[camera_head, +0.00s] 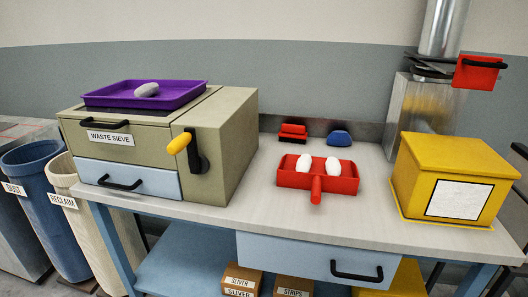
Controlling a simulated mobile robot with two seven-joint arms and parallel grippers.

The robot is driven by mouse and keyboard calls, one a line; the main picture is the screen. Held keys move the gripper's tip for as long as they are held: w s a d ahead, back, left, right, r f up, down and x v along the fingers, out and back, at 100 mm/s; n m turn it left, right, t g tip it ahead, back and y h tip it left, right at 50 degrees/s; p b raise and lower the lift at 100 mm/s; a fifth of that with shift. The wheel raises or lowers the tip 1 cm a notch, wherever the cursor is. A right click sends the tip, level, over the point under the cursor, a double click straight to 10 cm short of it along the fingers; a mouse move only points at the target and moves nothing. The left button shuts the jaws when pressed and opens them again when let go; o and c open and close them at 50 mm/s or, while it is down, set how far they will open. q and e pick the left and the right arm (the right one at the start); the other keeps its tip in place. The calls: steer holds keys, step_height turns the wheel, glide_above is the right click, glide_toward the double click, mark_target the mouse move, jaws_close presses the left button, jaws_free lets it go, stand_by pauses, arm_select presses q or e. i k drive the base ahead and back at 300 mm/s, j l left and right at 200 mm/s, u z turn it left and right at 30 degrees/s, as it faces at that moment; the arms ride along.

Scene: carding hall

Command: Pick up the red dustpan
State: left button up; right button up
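The red dustpan (316,188) lies on the grey bench top, right of the middle. Its short handle points towards me, at the front. Two white oval lumps, a left one (304,162) and a right one (332,164), lie in the pan. Neither of my grippers shows in the head view, and nothing is seen touching the dustpan.
The waste sieve (232,130), with a yellow-handled crank and a purple tray (190,92) on top, stands left on the bench (270,212). A yellow box (413,175) stands right. Red (293,131) and blue (339,138) objects lie behind the dustpan. Bench in front is clear.

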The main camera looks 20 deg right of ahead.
mark_target(318, 180)
steer(key=z, duration=1.2)
steer(key=k+j+u, duration=0.1)
steer(key=u, duration=0.4)
steer(key=j+u, duration=0.2)
steer(key=u, duration=0.25)
steer(key=k+j+u, duration=0.1)
steer(key=u, duration=0.4)
steer(key=i+l+z, duration=0.1)
steer(key=l+z, duration=0.25)
steer(key=z, duration=0.15)
steer(key=i+l+z, duration=0.2)
steer(key=l+z, duration=0.15)
steer(key=z, duration=0.15)
